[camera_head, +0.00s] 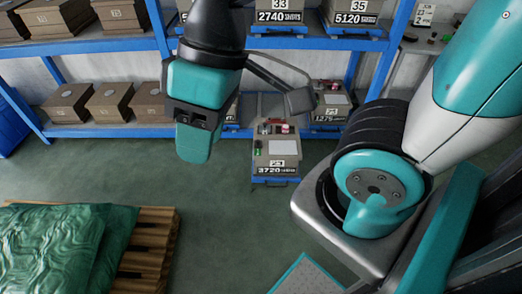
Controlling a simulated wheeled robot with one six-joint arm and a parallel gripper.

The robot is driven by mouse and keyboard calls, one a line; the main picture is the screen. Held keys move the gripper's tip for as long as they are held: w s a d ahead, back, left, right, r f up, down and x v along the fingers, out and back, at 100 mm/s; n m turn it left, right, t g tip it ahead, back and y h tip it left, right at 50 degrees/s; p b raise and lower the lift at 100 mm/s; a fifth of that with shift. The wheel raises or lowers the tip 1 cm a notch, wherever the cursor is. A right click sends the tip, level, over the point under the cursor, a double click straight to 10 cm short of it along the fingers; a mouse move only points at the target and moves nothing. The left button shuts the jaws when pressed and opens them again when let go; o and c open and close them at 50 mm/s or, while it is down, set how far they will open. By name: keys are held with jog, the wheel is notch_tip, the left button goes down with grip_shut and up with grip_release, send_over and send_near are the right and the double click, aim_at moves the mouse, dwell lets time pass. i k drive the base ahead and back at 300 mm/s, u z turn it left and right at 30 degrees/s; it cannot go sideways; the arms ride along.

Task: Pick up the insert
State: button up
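I cannot tell for certain which thing is the insert. A grey mould-like box labelled 3720 (277,178) sits low at the centre on a blue tray (275,183). Small parts lie on its top, among them a red one (284,128) and a green one (258,146). My gripper (194,155) hangs at upper centre-left with its teal end pointing down. In the picture it is left of the labelled box and apart from it. Its fingers overlap from this view, so their opening is hidden. No held object shows.
A blue shelf rack (160,30) spans the back, with brown boxes (70,100) at left and labelled grey boxes (280,14) at top. A pallet (150,250) with green sacks (60,240) stands at lower left. The green floor (225,230) is clear at centre.

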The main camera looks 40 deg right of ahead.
aim_at(264, 128)
jog(key=u, duration=0.1)
jog(key=k, duration=0.45)
jog(key=z, duration=1.15)
jog(key=i, duration=1.8)
jog(key=u, duration=0.65)
